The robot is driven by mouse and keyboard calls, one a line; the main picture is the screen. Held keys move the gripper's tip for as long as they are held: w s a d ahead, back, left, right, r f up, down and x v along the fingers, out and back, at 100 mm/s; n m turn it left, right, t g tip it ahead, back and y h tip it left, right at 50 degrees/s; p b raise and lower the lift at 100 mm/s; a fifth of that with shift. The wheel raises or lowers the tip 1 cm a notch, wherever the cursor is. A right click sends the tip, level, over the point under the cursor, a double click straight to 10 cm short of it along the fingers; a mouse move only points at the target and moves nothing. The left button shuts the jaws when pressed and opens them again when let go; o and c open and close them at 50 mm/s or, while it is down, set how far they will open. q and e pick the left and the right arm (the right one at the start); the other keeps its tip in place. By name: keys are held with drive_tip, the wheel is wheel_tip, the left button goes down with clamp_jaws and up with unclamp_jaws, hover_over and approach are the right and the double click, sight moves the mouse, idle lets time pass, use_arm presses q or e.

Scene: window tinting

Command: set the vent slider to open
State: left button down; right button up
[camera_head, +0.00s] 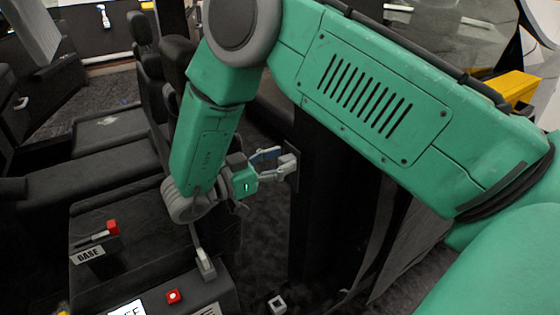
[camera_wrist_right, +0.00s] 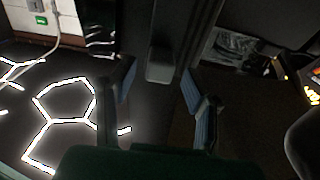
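A small light-grey block (camera_head: 289,165), which looks like the vent slider's knob, stands out from a dark upright panel (camera_head: 293,190) in the middle of the head view. In the right wrist view the grey block (camera_wrist_right: 160,65) sits on a dark vertical strip, between and beyond the fingertips. My right gripper (camera_head: 270,166) points at the block with its blue-padded fingers apart on either side. In the right wrist view the gripper (camera_wrist_right: 159,82) is open with nothing between its pads. Whether the tips touch the block is unclear. I see no readable slider markings. My left gripper is not in view.
A dark console at lower left carries a red-tipped lever (camera_head: 112,228), a red button (camera_head: 173,296) and a pale-handled lever (camera_head: 205,263). A small white-rimmed block (camera_head: 277,304) is low in the middle. Dark seats (camera_head: 110,140) stand at left. My right arm covers much of the view.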

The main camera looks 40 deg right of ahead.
drive_tip(key=shift+a+f, duration=0.2)
drive_tip(key=shift+a, duration=0.05)
drive_tip(key=w+a, duration=0.1)
drive_tip(key=a, duration=1)
drive_tip(key=shift+w, duration=0.2)
